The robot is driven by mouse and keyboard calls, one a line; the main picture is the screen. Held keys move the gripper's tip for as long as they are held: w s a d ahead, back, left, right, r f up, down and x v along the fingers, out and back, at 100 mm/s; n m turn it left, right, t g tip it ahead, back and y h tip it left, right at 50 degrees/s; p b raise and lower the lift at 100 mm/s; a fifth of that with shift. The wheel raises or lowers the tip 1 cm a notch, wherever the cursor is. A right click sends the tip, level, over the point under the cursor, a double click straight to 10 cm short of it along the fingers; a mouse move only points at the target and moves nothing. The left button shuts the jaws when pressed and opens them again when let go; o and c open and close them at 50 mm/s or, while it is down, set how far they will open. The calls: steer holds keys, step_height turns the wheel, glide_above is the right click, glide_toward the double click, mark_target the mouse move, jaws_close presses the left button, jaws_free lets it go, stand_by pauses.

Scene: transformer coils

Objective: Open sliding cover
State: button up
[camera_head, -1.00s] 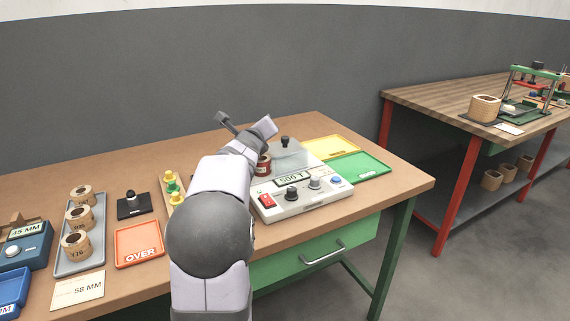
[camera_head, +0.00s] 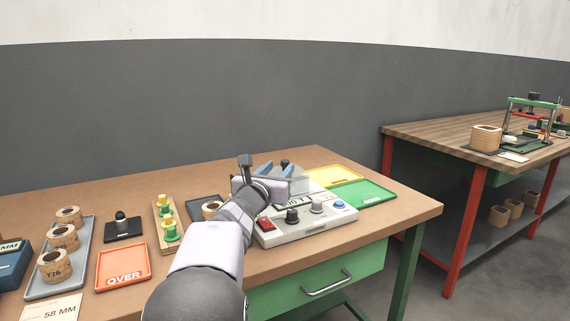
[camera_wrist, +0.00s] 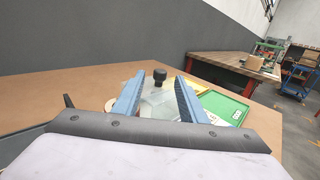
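The sliding cover (camera_wrist: 158,104) is a clear pane with a black knob (camera_wrist: 160,76) standing up from it. In the wrist view the knob shows in the gap between my gripper's two blue fingers (camera_wrist: 159,82), near their tips. My gripper (camera_head: 276,167) is open, and I see nothing held in it. In the head view the clear pane (camera_head: 298,184) shows partly behind the fingers, on the back of the white tester (camera_head: 310,226). The knob is hard to make out there. I cannot tell whether the fingers touch the knob.
The tester's front has a red switch (camera_head: 265,225) and dials. A yellow tray (camera_head: 335,176) and a green tray (camera_head: 364,193) lie to its right. A coil (camera_head: 210,209) stands left of my arm. An orange tray (camera_head: 123,266) and a grey tray (camera_head: 83,242) with coils lie further left.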

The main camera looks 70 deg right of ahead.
mark_target(284, 163)
steer(key=shift+d+p, duration=0.55)
steer(key=shift+d, duration=2.55)
jaws_close()
